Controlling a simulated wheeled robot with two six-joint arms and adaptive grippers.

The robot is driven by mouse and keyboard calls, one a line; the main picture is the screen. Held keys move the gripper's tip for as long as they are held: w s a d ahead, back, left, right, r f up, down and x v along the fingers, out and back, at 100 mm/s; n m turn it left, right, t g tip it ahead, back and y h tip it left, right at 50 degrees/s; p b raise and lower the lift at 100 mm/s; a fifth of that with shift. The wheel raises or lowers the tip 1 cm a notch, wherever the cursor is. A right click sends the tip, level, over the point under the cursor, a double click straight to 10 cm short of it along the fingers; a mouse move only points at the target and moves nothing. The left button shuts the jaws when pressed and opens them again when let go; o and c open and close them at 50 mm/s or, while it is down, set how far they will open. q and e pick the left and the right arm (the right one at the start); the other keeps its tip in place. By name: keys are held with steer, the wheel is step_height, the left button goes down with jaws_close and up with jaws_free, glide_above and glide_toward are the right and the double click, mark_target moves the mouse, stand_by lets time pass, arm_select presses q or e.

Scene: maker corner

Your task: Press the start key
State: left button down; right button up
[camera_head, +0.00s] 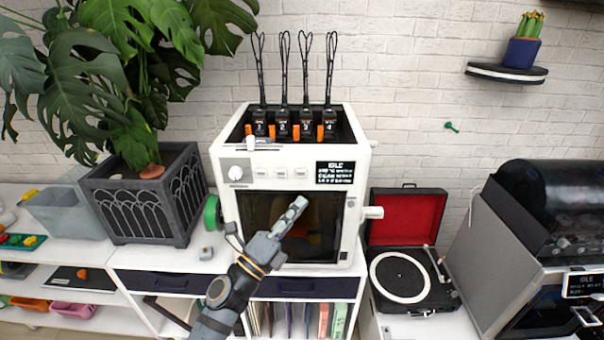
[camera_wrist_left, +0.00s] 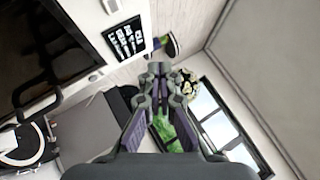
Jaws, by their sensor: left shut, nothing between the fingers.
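A white 3D printer (camera_head: 350,150) stands on the white shelf, with a dark front window. Its upper front panel has a round knob (camera_head: 237,172), a row of three small pale keys (camera_head: 280,173) and a display (camera_head: 335,172) reading IDLE. I cannot read which key is the start key. My left gripper (camera_head: 299,205) is shut and empty, in front of the window and below the key row, apart from the keys in the picture. In the left wrist view its closed fingertips (camera_wrist_left: 160,70) point away from the display (camera_wrist_left: 125,39). My right gripper is not in view.
A second machine (camera_head: 535,220) at the right also has an IDLE screen (camera_head: 582,285). An open record player (camera_head: 405,275) stands between the two. A potted plant (camera_head: 145,195) is left of the printer. A green spool (camera_head: 211,214) sticks out at the printer's left side.

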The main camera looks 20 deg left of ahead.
mark_target(301, 173)
arm_select(q)
steer(key=shift+w, duration=0.1)
steer(key=shift+w+a+b, duration=0.15)
steer(key=shift+w+a, duration=0.25)
steer(key=shift+w, duration=1)
steer(key=shift+w+a+b, duration=0.2)
steer(key=shift+w+a, duration=0.2)
steer(key=shift+w, duration=0.95)
steer(key=shift+w+a+b, duration=0.15)
steer(key=shift+w+a, duration=0.25)
steer(key=shift+w, duration=1)
steer(key=shift+w+a, duration=0.1)
steer(key=shift+w, duration=0.3)
steer(key=shift+w+a, duration=0.1)
steer(key=shift+w, duration=0.25)
steer(key=shift+s, duration=0.1)
steer(key=shift+s+d, duration=0.2)
steer(key=shift+s, duration=0.5)
